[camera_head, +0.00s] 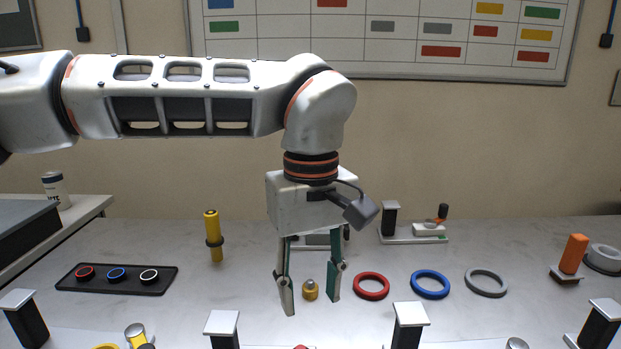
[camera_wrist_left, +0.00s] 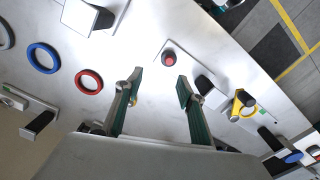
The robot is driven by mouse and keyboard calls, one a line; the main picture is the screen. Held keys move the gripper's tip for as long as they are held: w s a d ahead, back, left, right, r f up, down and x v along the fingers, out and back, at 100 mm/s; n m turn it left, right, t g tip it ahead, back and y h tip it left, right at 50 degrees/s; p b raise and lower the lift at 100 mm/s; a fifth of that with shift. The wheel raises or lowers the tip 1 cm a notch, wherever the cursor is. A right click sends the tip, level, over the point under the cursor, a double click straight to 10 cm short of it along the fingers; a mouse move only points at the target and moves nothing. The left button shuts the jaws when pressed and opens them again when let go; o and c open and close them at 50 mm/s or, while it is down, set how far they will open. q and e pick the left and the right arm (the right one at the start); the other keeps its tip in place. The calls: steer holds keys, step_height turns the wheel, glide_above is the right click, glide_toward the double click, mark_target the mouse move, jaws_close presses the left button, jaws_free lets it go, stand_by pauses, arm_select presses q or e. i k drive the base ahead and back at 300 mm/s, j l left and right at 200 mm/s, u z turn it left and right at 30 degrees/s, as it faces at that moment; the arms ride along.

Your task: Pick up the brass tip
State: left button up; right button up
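The brass tip (camera_head: 310,290) is a small, rounded gold piece standing on the grey bench in the head view. My left gripper (camera_head: 311,302) points down with its two green-sided fingers apart and nothing held between them. In the head view the tip shows between these fingers, and the fingertips look nearer the camera than it. In the left wrist view the open left gripper (camera_wrist_left: 160,78) also shows, but I cannot make out the tip there. My right gripper is not in view.
Red (camera_head: 371,286), blue (camera_head: 430,284) and grey (camera_head: 486,283) rings lie right of the tip. A yellow-and-black tool (camera_head: 212,236) and a black tray (camera_head: 116,290) stand left. White-topped posts (camera_head: 222,324) line the front. A red button (camera_wrist_left: 169,58) shows in the wrist view.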

mark_target(309, 289)
steer(key=k, duration=1)
